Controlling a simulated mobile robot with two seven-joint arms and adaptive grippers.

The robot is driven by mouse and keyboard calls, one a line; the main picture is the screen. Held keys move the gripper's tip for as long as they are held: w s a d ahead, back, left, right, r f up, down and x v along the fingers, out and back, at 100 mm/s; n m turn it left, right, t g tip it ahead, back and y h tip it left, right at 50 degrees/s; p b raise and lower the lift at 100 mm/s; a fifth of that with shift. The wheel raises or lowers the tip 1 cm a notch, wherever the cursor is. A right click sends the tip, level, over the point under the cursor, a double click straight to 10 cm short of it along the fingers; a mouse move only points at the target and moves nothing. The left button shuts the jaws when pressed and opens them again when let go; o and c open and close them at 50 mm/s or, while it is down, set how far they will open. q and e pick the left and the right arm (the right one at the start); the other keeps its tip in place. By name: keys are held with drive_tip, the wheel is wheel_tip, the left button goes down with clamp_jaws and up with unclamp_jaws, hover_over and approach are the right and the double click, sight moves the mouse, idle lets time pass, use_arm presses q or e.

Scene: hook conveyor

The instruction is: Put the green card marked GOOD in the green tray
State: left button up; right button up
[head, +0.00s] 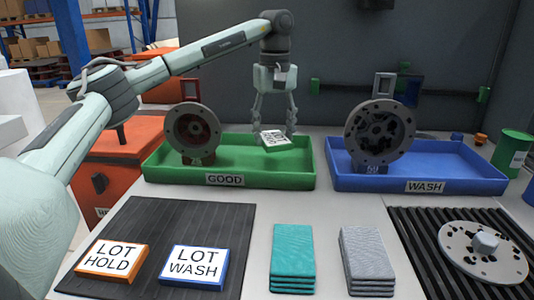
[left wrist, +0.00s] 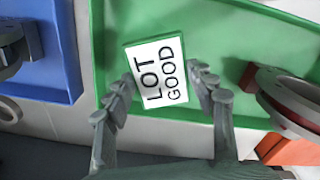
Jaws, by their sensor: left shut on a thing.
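The GOOD card (head: 274,139) is a white-faced block with a green edge. In the left wrist view the card (left wrist: 158,72) reads LOT GOOD and sits tilted between my fingers. My left gripper (head: 276,124) is shut on it, over the right half of the green tray (head: 225,180). The card looks held above the tray floor, though the exact gap is hard to judge. The green tray (left wrist: 225,35) also lies behind the card in the left wrist view. My right gripper is not in view.
A flanged grey part (head: 193,130) stands in the green tray's left half. The blue WASH tray (head: 410,185) is to the right with another flange. LOT HOLD (head: 112,259) and LOT WASH (head: 193,265) cards lie on a dark mat. Teal and grey cloth stacks lie in front.

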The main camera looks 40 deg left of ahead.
sight(274, 165)
use_arm(q)
wheel_tip(274, 165, down, 5)
drive_tip(key=shift+f, duration=0.25)
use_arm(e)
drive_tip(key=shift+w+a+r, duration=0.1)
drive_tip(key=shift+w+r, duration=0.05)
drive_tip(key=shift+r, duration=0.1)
use_arm(q)
drive_tip(key=shift+f, duration=0.15)
drive_tip(key=o, duration=0.9)
drive_tip(key=shift+o, duration=0.2)
wheel_tip(274, 165, up, 11)
drive_tip(key=shift+w, duration=0.1)
drive_tip(key=shift+r+p, duration=0.3)
drive_tip(key=shift+r, duration=0.35)
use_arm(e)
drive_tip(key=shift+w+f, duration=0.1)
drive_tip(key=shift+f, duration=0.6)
